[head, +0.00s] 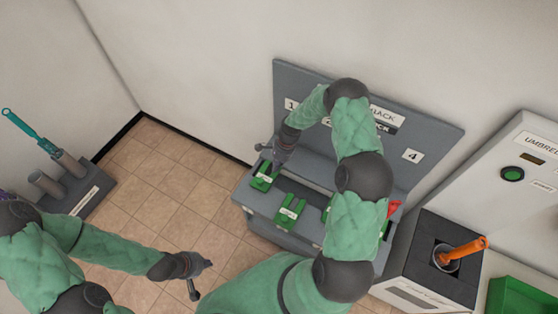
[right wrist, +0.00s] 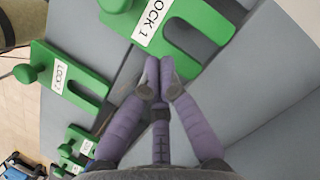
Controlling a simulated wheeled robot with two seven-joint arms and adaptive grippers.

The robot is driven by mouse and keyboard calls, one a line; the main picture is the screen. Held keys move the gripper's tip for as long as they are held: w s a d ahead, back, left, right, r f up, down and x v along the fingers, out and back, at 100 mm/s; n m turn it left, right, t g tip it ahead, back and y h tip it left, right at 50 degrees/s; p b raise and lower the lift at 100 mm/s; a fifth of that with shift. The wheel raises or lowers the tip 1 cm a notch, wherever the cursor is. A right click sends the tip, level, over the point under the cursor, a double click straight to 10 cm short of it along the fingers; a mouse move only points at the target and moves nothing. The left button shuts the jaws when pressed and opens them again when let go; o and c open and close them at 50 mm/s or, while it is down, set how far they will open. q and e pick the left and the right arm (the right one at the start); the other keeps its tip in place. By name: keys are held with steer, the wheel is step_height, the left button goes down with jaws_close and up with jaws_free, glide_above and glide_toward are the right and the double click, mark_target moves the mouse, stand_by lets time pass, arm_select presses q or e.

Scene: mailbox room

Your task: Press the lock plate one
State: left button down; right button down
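The lock plate one is a green forked plate (head: 264,177) with a white label, at the left end of the grey rack in the head view. In the right wrist view it fills the top, labelled LOCK 1 (right wrist: 152,22). My right gripper (head: 277,163) is just above it in the head view. In the right wrist view its purple fingers (right wrist: 158,78) are shut with nothing between them, tips over the plate's near edge; contact cannot be told. My left gripper (head: 207,264) hangs over the floor, away from the rack, its fingers too small to read.
The lock 2 plate (head: 290,212) sits beside it, and further green plates are partly hidden by my right arm. A red piece (head: 394,208) is at the right. A dark box with an orange handle (head: 462,251) stands right of the rack. Floor (head: 165,185) at left is clear.

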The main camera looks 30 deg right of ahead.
mark_target(265, 180)
steer(key=shift+s+a+f+b, duration=0.1)
steer(key=shift+a+b, duration=0.1)
steer(key=shift+a, duration=0.8)
steer(key=shift+a+f+b, duration=0.1)
steer(key=shift+a+b, duration=0.05)
steer(key=shift+a, duration=0.8)
steer(key=s+a+p, duration=0.1)
steer(key=a, duration=0.1)
steer(key=s+a+p, duration=0.1)
steer(key=s+a, duration=0.1)
steer(key=a, duration=0.1)
steer(key=s+a+p, duration=0.1)
steer(key=a, duration=0.2)
steer(key=shift+s+r, duration=0.1)
steer(key=shift+s, duration=0.25)
steer(key=shift+s+a, duration=0.1)
steer(key=shift+a, duration=0.05)
